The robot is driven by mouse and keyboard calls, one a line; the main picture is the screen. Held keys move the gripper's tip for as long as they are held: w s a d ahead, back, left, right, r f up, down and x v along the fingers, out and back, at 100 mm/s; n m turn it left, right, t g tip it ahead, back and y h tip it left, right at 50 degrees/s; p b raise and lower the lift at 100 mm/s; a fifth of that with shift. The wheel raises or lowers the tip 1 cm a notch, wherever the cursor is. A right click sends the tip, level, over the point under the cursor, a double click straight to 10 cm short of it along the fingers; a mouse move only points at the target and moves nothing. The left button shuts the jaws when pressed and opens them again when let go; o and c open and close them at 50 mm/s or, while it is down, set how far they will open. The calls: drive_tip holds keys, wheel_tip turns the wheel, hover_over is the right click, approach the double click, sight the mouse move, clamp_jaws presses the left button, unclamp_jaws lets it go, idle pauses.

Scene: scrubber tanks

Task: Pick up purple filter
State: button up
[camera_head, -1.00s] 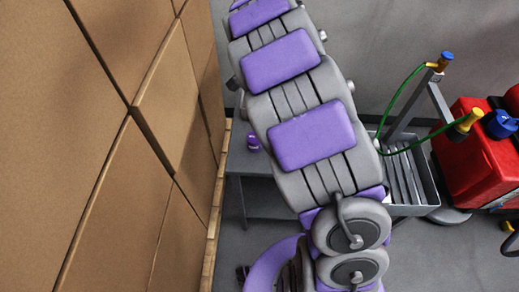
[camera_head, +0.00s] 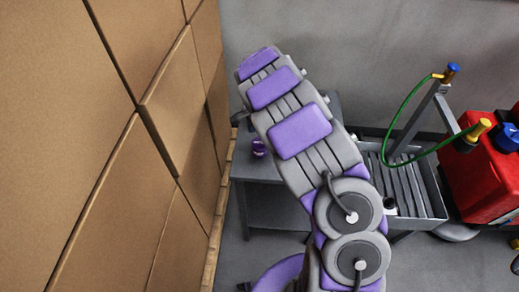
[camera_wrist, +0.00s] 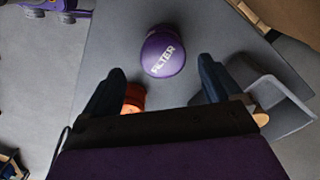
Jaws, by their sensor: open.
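The purple filter (camera_wrist: 163,52), round with white "FILTER" lettering, stands on a grey table (camera_wrist: 105,42) in the wrist view. In the head view the filter (camera_head: 259,147) is a small purple shape at the left part of the table (camera_head: 262,170), beside my arm. My gripper (camera_wrist: 160,78) is open, with its two dark fingers apart at either side below the filter in the wrist view. The filter lies just beyond the fingertips, roughly centred between them, and nothing is held. In the head view my arm hides the gripper's fingers.
An orange object (camera_wrist: 133,97) sits near the left finger, and a grey bin-like part (camera_wrist: 268,95) is near the right one. Stacked cardboard boxes (camera_head: 150,130) stand on the left. A grey slatted tray (camera_head: 405,190), green hose (camera_head: 388,125) and red machine (camera_head: 485,170) are on the right.

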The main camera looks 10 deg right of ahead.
sight(259, 142)
drive_tip(key=shift+w+a+f+b, duration=0.1)
drive_tip(key=shift+f+b, duration=0.35)
drive_tip(key=shift+f, duration=1.25)
drive_tip(key=shift+w+f+b, duration=0.1)
drive_tip(key=shift+f+b, duration=0.35)
drive_tip(key=shift+f, duration=1.25)
drive_tip(key=c, duration=1.1)
drive_tip(key=shift+r, duration=0.15)
